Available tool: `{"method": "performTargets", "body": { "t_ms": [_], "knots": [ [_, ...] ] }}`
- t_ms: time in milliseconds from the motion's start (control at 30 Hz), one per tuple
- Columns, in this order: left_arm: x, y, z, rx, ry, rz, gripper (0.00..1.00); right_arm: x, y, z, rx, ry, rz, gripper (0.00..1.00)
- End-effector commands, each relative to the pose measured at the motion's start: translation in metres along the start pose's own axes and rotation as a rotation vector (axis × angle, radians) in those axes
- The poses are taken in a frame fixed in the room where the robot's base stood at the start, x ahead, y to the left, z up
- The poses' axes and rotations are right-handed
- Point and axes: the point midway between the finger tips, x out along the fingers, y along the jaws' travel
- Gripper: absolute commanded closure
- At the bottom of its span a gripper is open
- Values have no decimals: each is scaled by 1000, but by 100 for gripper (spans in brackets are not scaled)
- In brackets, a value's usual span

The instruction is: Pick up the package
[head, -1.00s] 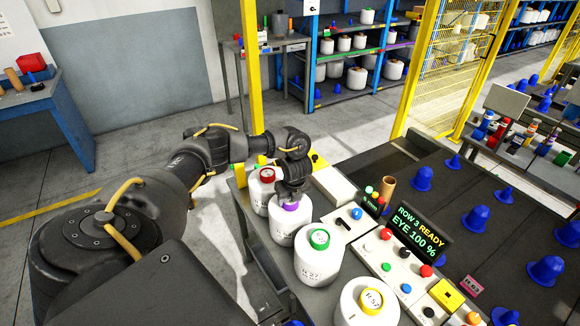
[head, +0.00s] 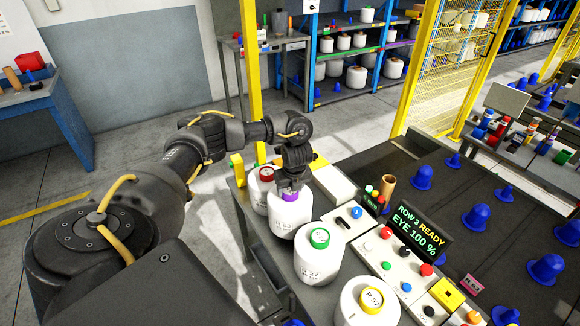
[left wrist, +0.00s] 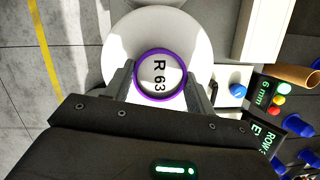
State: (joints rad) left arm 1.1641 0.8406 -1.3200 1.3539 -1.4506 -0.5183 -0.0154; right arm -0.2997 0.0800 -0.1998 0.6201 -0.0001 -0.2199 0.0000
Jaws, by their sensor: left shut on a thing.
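The package looks to be the white yarn bobbin (head: 289,224) with a purple ring, in the row of bobbins on the bench. My left gripper (head: 291,184) points down at its top and is shut on it. In the left wrist view the purple ring (left wrist: 160,94) around the label R 63 lies between the two fingers (left wrist: 160,88). The head view suggests the bobbin is raised a little, but whether its base is clear of the bench is hidden. My right gripper does not show.
A red-ringed bobbin (head: 262,186) stands close behind, and a green-ringed bobbin (head: 318,256) and a yellow-ringed one (head: 368,302) stand in front. A control panel (head: 388,258) and a ROW 3 READY display (head: 414,232) are to the right. Blue cones stand on the dark surface beyond.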

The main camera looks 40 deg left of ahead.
Motion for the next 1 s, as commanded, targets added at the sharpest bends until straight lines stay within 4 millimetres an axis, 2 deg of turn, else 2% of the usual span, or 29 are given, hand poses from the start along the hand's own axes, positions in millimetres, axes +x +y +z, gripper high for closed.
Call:
{"method": "performTargets", "body": {
  "t_ms": [33,100,400,700,1000],
  "knots": [
    [-14,-2,6,-2,-6,-8,100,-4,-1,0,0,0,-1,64],
    [-30,-2,11,-1,-7,-8,100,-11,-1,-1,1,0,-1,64],
    [-79,-2,23,-1,-5,-7,100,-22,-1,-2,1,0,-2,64],
    [-113,-1,33,-3,-4,-6,100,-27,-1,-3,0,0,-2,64],
    [-130,-1,37,-1,-3,-5,100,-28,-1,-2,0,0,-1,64]
  ]
}}
